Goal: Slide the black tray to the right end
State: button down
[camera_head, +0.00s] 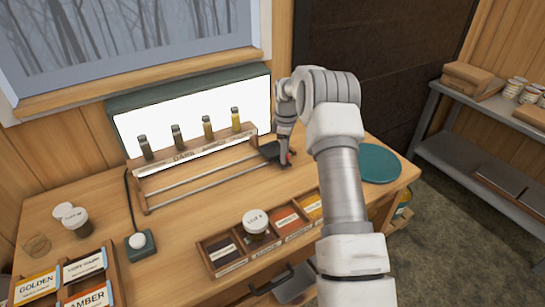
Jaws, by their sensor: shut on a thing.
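The black tray (271,150) sits at the right end of a pair of metal rails (205,180) in front of a wooden rack. My gripper (287,157) reaches down at the tray's right side and is shut on it; a small red spot shows by the fingertips. My wrist and fingers hide part of the tray and the rails' right end, so I cannot tell whether the tray touches an end stop.
Several dark-capped vials (208,127) stand on the rack before a lit panel (190,112). A jar (256,222) sits on a sectioned label box (230,262) at the front. A green round mat (378,163) lies right of my arm. A metal shelf (470,160) stands at the right.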

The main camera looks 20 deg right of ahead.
jog(key=shift+w+d, duration=0.1)
jog(key=shift+d, duration=0.25)
jog(key=c, duration=0.5)
grip_release()
jog(key=shift+d, duration=0.1)
jog(key=shift+r, duration=0.25)
notch_tip(320, 180, up, 17)
